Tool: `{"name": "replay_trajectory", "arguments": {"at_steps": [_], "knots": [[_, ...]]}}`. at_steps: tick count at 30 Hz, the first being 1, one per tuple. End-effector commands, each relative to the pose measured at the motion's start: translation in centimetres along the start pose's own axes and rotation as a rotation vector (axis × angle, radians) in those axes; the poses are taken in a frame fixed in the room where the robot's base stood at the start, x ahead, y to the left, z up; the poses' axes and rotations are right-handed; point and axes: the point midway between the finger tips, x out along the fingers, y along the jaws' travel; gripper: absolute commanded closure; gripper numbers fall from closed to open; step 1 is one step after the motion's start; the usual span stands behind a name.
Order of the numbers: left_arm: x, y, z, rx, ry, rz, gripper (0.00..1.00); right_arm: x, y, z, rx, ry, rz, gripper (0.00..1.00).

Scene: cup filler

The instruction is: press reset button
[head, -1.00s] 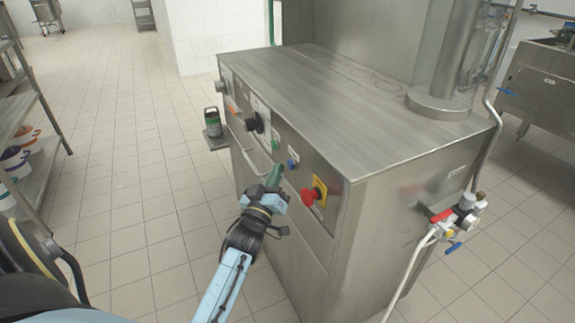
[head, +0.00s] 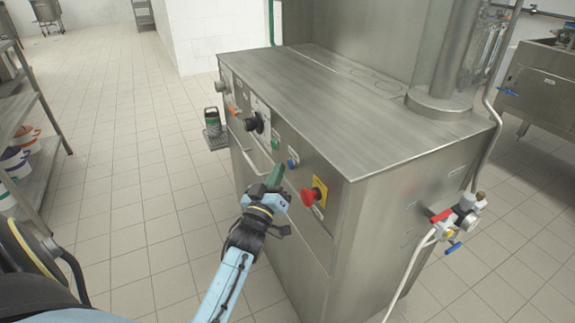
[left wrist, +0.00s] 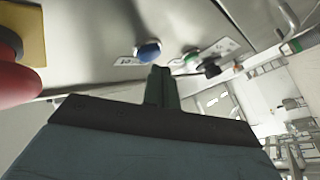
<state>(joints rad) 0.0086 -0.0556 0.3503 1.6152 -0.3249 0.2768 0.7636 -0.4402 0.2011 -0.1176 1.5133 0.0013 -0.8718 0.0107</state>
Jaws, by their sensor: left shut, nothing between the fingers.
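The machine's front panel carries a blue button (head: 292,164), which also shows in the left wrist view (left wrist: 148,51). A green button (head: 275,144) sits left of it. A red mushroom button (head: 309,197) on a yellow plate sits to its right. I cannot read the labels to tell which is the reset button. My left gripper (head: 276,174) is shut and empty, its green fingers in front of the panel near the blue button. In the left wrist view the fingertips (left wrist: 161,72) point just below and right of the blue button; contact cannot be told. My right gripper is out of view.
The steel machine (head: 350,95) has a black knob (head: 255,123) and a bar handle (head: 252,160) on its front. A valve with hoses (head: 462,215) hangs on its right side. A shelf (head: 45,165) stands at the left.

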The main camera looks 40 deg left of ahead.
Motion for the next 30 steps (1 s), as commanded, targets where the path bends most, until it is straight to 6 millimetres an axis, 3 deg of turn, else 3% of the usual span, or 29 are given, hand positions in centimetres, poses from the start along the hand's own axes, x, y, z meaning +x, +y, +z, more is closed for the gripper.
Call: {"name": "replay_trajectory", "arguments": {"at_steps": [30], "knots": [[0.81, 0.63, 0.59, -0.001, 0.0, 0.001, 1.0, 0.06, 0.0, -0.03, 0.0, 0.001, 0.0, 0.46]]}}
